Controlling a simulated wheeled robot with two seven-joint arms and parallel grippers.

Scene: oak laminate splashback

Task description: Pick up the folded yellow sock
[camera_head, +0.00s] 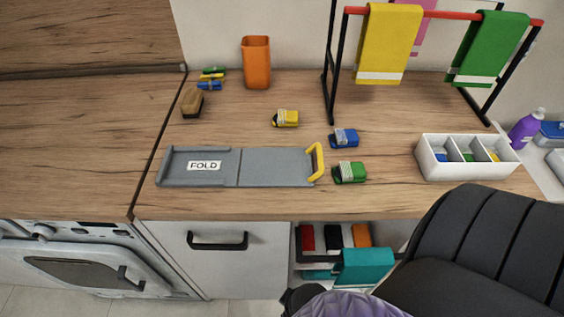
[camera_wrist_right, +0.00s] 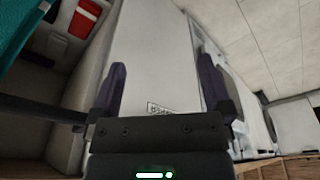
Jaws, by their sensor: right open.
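The folded yellow sock (camera_head: 286,118) lies on the wooden worktop (camera_head: 265,205), behind the grey folding board (camera_head: 270,167). It has a pale band around it. Nothing touches it. My right gripper (camera_wrist_right: 162,80) shows in the right wrist view with its two dark purple fingers apart and nothing between them. White cabinet panels and the open drawer's contents show around it, and the sock is not in that view. My left gripper is in neither view.
A folded blue sock (camera_head: 343,138) and green sock (camera_head: 350,172) lie right of the yellow one. An orange cup (camera_head: 256,62) stands behind; a drying rack (camera_head: 328,70) and white divided box (camera_head: 430,165) are at the right. A teal cloth (camera_head: 363,267) hangs from the open drawer.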

